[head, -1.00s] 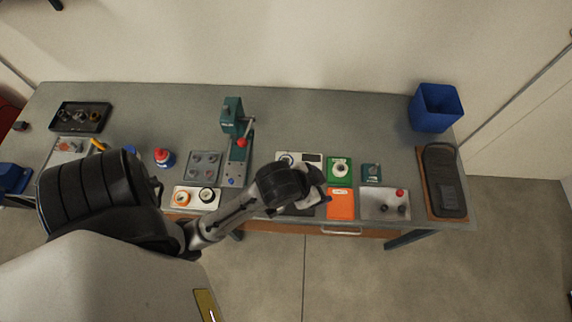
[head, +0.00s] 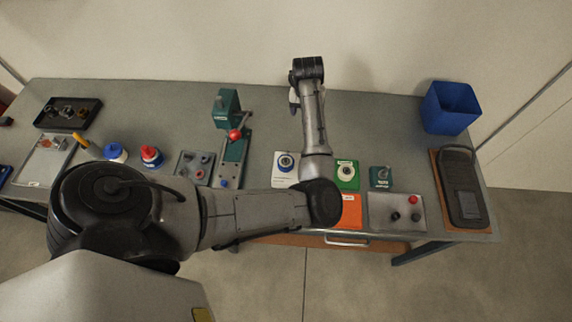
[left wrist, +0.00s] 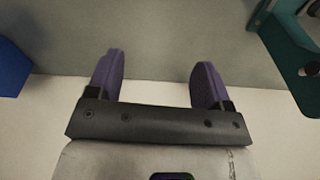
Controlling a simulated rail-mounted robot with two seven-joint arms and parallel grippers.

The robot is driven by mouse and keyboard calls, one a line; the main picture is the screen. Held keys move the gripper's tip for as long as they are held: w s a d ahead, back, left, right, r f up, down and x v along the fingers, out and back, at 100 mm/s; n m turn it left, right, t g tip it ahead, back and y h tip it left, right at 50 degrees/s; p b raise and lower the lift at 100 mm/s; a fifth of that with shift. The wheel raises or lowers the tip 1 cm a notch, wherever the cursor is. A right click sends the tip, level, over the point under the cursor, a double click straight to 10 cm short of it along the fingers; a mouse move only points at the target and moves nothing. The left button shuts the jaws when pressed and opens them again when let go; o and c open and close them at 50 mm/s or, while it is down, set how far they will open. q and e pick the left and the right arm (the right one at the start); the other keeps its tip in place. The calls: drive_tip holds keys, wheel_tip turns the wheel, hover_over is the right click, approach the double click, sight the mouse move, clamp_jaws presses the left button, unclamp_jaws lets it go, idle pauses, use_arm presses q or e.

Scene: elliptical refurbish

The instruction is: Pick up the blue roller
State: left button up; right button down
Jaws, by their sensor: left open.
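A small round part with a dark blue ring (head: 286,162) sits on a white plate (head: 283,182) in the middle of the bench. It may be the blue roller, but I cannot tell for sure. My left gripper (head: 294,100) is at the back of the bench, beyond that plate and mostly hidden by my wrist. In the left wrist view my left gripper (left wrist: 157,68) shows two purple fingers wide apart with nothing between them. No roller shows in that view. My right gripper is in neither view.
A green press (head: 232,150) with a red knob stands left of my forearm. A blue bin (head: 450,108) is at the back right. Green, orange and grey plates line the front right. The back strip is mostly clear.

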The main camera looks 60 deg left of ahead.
sight(286, 160)
use_arm(q)
drive_tip(key=s+d+f+m+g, duration=0.1)
drive_tip(key=s+f+m, duration=0.1)
drive_tip(key=f, duration=0.2)
drive_tip(key=s+d+f+m+g+h, duration=0.1)
drive_tip(key=s+f+m+g, duration=0.1)
drive_tip(key=s+f, duration=0.1)
drive_tip(key=s+d+f+m+g+h, duration=0.1)
drive_tip(key=s+d+f+m+g, duration=0.1)
drive_tip(key=s+f, duration=0.1)
drive_tip(key=shift+s+f+b, duration=0.1)
drive_tip(key=shift+f+b, duration=0.3)
drive_tip(key=shift+f, duration=0.45)
drive_tip(key=shift+x, duration=2.7)
drive_tip(key=shift+a, duration=0.1)
drive_tip(key=c, duration=0.8)
